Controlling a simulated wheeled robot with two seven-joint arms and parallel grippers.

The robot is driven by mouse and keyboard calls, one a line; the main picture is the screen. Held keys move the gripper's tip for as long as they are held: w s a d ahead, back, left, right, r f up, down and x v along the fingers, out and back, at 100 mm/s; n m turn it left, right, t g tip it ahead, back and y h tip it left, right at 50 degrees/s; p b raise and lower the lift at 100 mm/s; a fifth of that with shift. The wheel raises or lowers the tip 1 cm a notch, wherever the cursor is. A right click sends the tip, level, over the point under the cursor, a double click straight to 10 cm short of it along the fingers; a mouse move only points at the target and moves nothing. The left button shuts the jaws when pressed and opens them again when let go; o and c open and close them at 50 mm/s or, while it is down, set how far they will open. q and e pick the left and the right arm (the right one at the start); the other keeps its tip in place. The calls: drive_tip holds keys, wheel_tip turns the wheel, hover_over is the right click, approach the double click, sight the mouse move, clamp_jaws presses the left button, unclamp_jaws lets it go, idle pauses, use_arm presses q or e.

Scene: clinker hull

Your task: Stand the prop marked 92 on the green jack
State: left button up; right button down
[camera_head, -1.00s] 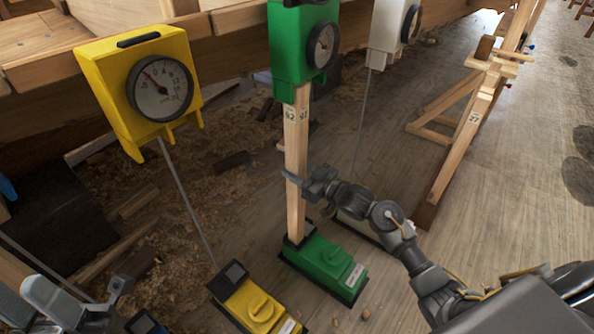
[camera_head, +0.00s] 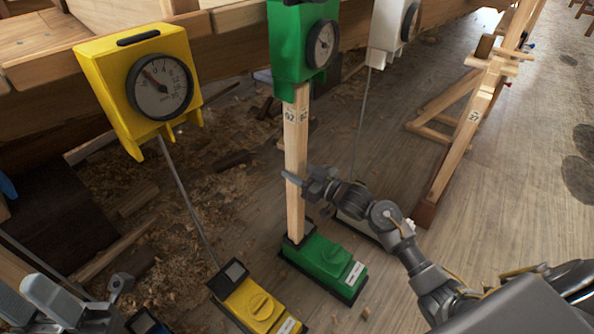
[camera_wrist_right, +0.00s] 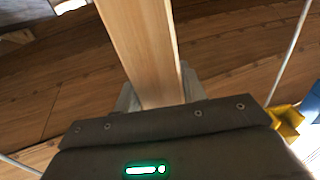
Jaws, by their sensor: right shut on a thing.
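The pale wooden prop (camera_head: 296,150) marked 92 stands upright. Its foot is at the dark pad on the green jack's base (camera_head: 325,265), and its top meets the underside of the green gauge box (camera_head: 300,50). I cannot tell how firmly either end seats. My right gripper (camera_head: 305,183) is shut on the prop around its lower half. In the right wrist view the prop (camera_wrist_right: 143,50) runs up between the two fingers. My left gripper shows only in part at the lower left, and its jaw state is unclear.
A yellow gauge box (camera_head: 135,85) and yellow base (camera_head: 258,303) stand to the left. A white gauge box (camera_head: 390,25) is behind to the right. Another marked prop (camera_head: 460,140) leans in a wooden stand at the right.

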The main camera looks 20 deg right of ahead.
drive_tip(key=shift+w+a, duration=0.1)
idle(0.6)
drive_tip(key=c, duration=0.8)
unclamp_jaws()
drive_tip(key=shift+o, duration=0.3)
drive_tip(key=shift+f, duration=0.1)
